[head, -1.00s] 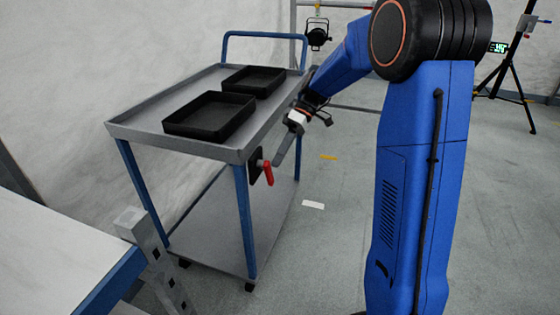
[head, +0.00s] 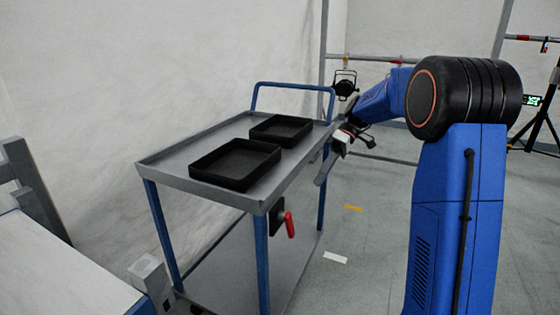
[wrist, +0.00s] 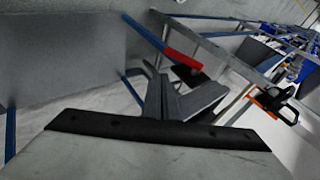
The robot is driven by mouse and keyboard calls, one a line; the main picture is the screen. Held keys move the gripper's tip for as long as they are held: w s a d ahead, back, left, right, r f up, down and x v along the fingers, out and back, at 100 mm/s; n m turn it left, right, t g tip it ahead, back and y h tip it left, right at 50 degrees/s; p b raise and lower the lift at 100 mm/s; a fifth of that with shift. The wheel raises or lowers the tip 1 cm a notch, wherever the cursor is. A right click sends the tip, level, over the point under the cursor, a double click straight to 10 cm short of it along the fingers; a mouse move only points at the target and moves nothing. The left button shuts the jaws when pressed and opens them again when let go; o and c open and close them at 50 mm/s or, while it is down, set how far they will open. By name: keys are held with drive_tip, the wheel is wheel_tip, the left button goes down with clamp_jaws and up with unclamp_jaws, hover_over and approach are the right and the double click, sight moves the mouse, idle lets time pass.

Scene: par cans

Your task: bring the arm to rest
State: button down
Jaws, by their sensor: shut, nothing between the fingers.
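My gripper (head: 324,168) is at the right side of the grey cart (head: 165,175) in the head view, pointing down and apart from any load. In the wrist view its fingers (wrist: 175,95) are together with nothing between them. Behind the fingers, a red handle (wrist: 183,58) on a dark mount shows in the wrist view. The same red handle (head: 289,225) is on the near right corner of the cart in the head view. My blue arm is bent, reaching away from me toward the cart's far right.
Two black trays, a near one (head: 235,163) and a far one (head: 281,129), sit on the cart top. A lamp (head: 344,85) hangs from a rail behind. A white table (head: 60,265) is at lower left. Floor right of the cart is open, with white and yellow marks.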

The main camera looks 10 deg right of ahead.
drive_tip(key=s+a+r+m+t+h, duration=0.1)
drive_tip(key=s+m+t+h, duration=0.1)
drive_tip(key=s, duration=0.7)
drive_tip(key=s+a+r+m+t+h, duration=0.1)
drive_tip(key=s+m+h, duration=0.15)
drive_tip(key=s, duration=0.65)
drive_tip(key=s+d+f+m+t+h, duration=0.1)
drive_tip(key=s+f+m+t, duration=0.2)
drive_tip(key=s, duration=0.5)
drive_tip(key=s+d+f+m+t+h, duration=0.2)
drive_tip(key=s+f+m, duration=0.1)
drive_tip(key=s, duration=0.6)
drive_tip(key=shift+s+d+f+t, duration=0.15)
drive_tip(key=shift+s+d+t, duration=0.1)
drive_tip(key=shift+t, duration=0.15)
drive_tip(key=shift+a, duration=0.1)
